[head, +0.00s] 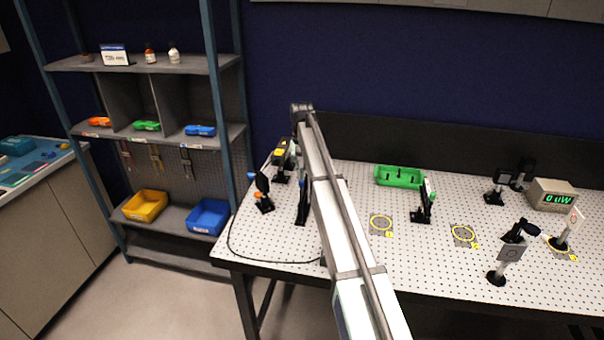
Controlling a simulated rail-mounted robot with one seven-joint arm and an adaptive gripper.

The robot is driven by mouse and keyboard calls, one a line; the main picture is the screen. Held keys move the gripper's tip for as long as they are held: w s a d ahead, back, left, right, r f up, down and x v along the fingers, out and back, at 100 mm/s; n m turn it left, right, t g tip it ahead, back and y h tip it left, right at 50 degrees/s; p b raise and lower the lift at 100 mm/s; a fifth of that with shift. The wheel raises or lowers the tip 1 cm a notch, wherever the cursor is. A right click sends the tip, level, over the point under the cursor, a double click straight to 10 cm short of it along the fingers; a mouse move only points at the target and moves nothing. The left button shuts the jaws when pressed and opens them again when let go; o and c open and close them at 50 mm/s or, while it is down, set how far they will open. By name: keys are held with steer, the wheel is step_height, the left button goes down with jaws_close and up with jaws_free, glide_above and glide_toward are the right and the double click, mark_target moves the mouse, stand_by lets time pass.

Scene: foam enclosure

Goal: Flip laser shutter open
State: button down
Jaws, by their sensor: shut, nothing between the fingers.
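A black post-mounted part with small blue and orange pieces (262,184) stands at the left end of the white perforated table (290,248); it may be the laser shutter, but I cannot tell its flap position. Behind it is a yellow and black device (281,156), possibly the laser. A dark upright plate on a post (303,206) stands just left of my arm. My arm crosses the table from the bottom middle up to the back left. My gripper does not show clearly; the arm seems to hide it.
A green bin (400,177) and a mounted optic (425,200) stand right of my arm. A meter (552,195) reads "0 uW" at the right, near several posts. Yellow rings (464,234) mark the table. A shelf rack (150,130) stands left. A cable (240,255) loops at the left edge.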

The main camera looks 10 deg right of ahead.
steer(key=shift+s, duration=0.15)
steer(key=w+d+r+p, duration=0.1)
steer(key=w+r+p, duration=0.3)
steer(key=r, duration=0.5)
steer(key=w, duration=0.2)
steer(key=shift+w+r, duration=0.3)
steer(key=shift+r, duration=0.05)
